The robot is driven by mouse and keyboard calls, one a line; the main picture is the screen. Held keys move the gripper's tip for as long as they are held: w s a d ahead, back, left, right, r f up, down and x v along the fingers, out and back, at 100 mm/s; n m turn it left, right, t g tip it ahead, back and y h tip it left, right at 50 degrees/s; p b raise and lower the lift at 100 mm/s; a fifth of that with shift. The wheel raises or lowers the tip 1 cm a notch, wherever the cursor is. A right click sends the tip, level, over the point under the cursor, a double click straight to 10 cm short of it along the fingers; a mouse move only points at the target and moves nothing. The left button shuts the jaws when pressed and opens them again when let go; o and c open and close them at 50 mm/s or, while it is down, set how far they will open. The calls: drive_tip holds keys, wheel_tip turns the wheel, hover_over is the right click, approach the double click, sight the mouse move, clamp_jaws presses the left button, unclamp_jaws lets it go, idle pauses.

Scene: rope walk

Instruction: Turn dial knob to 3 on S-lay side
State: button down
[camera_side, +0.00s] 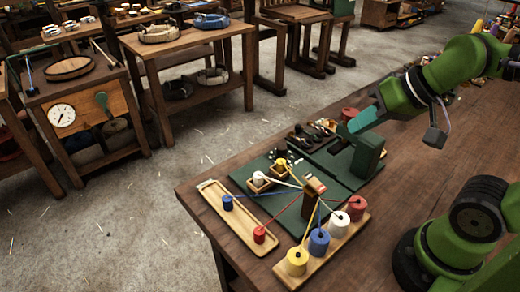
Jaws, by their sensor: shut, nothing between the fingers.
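I cannot make out the dial knob or its numbers on the workbench (440,125). A dark green block-shaped fixture (368,155) stands on a green base plate (345,182), and a knob there may be hidden or too small to see. My gripper (366,119) reaches in from the upper right and points down-left, just above and behind this fixture. It is shut and holds nothing; I cannot tell whether it touches the fixture. A wooden post (312,192) on the green board has coloured strands running to several spools.
A wooden tray (228,208) with a blue and a red spool lies at the bench's left edge. A spool rack (335,243) stands in front. Small dark parts (310,135) lie behind. A round white gauge (61,115) sits on a cabinet across the floor.

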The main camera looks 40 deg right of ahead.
drive_tip(key=c, duration=1.7)
unclamp_jaws()
drive_tip(key=shift+o, duration=1.3)
drive_tip(key=shift+a+f, duration=0.1)
drive_tip(key=shift+f, duration=0.3)
drive_tip(key=o, duration=0.7)
drive_tip(key=w+g, duration=0.1)
drive_tip(key=w, duration=0.1)
drive_tip(key=w+m+g, duration=0.1)
drive_tip(key=w, duration=0.2)
drive_tip(key=w+f+m+g, duration=0.1)
drive_tip(key=w, duration=0.2)
drive_tip(key=shift+w+d, duration=0.15)
drive_tip(key=shift+d, duration=0.25)
drive_tip(key=shift+c, duration=0.2)
drive_tip(key=m+g+h, duration=0.2)
drive_tip(key=m+g, duration=0.2)
drive_tip(key=m, duration=1)
hover_over(282, 147)
wheel_tip(282, 147, down, 3)
wheel_tip(282, 147, down, 17)
drive_tip(key=shift+r, duration=0.1)
